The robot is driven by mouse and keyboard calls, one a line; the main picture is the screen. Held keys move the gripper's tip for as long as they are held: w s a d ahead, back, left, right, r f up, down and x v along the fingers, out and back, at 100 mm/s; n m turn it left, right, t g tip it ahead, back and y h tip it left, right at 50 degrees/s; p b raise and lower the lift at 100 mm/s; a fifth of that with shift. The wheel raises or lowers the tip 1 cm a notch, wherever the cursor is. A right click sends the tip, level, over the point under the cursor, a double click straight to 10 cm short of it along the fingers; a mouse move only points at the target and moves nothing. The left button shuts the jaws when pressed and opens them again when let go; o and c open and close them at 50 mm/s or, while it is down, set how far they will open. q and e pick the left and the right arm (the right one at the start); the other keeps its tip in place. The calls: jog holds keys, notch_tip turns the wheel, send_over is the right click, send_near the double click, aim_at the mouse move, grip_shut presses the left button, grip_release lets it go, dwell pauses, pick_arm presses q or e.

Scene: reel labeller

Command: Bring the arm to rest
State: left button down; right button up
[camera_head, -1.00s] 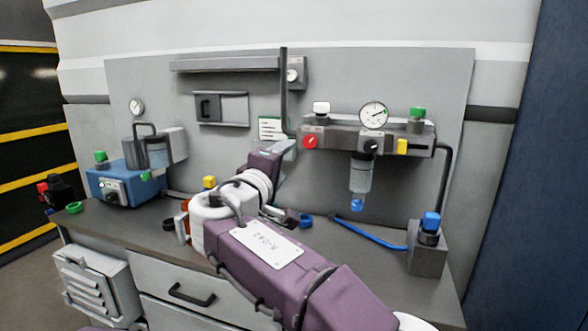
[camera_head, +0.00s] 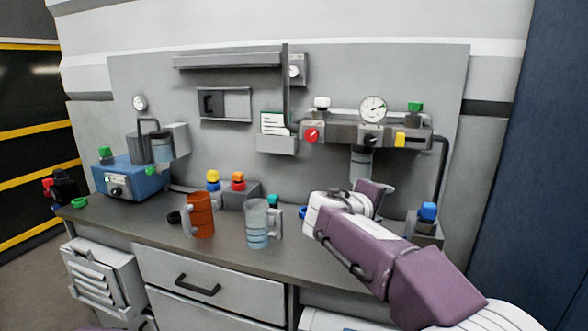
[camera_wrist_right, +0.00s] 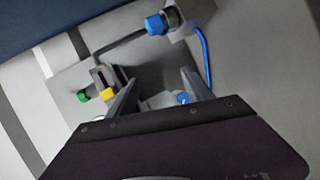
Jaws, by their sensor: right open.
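My right arm, purple with a white wrist joint, comes in from the lower right in the head view. Its right gripper (camera_head: 386,188) is small and partly hidden by its own wrist, in front of the regulator panel at the right of the bench. In the right wrist view the gripper (camera_wrist_right: 158,78) shows two grey fingers apart with nothing between them. A white card with a green top (camera_head: 273,123) stands in a grey wall holder (camera_head: 277,144), left of and apart from the gripper. My left gripper is not in view.
An orange mug (camera_head: 201,215) and a clear bluish mug (camera_head: 257,225) stand on the grey bench (camera_head: 150,217). A blue-capped block (camera_head: 427,222) stands right of my wrist. A regulator with a gauge (camera_head: 372,108) hangs on the back panel. A blue device (camera_head: 132,180) sits at left.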

jog(key=s+d+f+m+g+y, duration=0.1)
jog(key=s+d+f+g, duration=0.15)
jog(key=f, duration=0.45)
jog(key=s+d+f+m+g+y, duration=0.1)
jog(key=s+d+f+g, duration=0.1)
jog(key=s+d+f, duration=0.3)
jog(key=s+a+f+m+g+y, duration=0.3)
jog(key=s+a+f+y, duration=0.1)
jog(key=s+f, duration=0.7)
jog(key=s+a+f+m+g+y, duration=0.3)
jog(key=s+a+f, duration=0.2)
jog(key=s+f, duration=0.6)
notch_tip(320, 180, up, 18)
jog(key=w+p, duration=0.2)
jog(key=p, duration=1.7)
jog(key=shift+a+t, duration=0.35)
